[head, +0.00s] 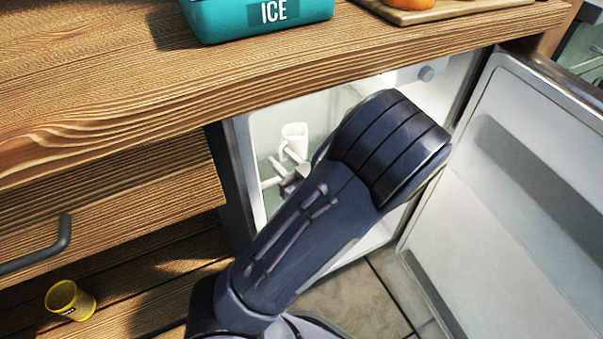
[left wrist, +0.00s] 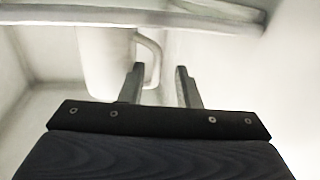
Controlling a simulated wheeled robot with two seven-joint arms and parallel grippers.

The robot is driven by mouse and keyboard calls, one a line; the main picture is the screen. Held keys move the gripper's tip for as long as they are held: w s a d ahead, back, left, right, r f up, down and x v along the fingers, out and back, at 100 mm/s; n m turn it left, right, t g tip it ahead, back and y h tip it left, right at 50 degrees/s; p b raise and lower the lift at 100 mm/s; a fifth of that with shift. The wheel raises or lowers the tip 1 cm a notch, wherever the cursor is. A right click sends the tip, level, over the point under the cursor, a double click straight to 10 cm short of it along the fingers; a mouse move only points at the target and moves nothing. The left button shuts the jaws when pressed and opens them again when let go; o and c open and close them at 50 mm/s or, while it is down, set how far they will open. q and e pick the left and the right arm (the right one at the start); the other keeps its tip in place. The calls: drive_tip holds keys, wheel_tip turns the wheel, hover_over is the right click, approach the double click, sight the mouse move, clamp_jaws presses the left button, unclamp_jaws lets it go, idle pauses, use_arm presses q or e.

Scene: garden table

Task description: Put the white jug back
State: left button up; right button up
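The white jug (head: 294,133) is inside the open fridge, partly behind my left arm in the head view. In the left wrist view the jug (left wrist: 103,62) appears upright, with its handle (left wrist: 155,58) pointing right. My left gripper (head: 287,168) is in the fridge close to the jug. In the left wrist view the left gripper (left wrist: 159,72) has its fingers apart, with the handle in line with the gap between them. I cannot tell whether they touch it. My right gripper is not in view.
The fridge door (head: 510,200) stands open at the right. The wooden counter (head: 110,90) overhangs the fridge and carries a teal ICE box (head: 225,22) and a board (head: 440,12). A shelf edge (left wrist: 130,15) crosses the wrist view. A yellow cup (head: 70,300) lies at lower left.

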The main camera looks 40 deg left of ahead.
use_arm(q)
drive_tip(key=p+v, duration=0.2)
drive_tip(key=v, duration=0.7)
drive_tip(key=shift+d+p, duration=0.3)
drive_tip(key=shift+p, duration=0.05)
drive_tip(key=shift+s+r, duration=0.1)
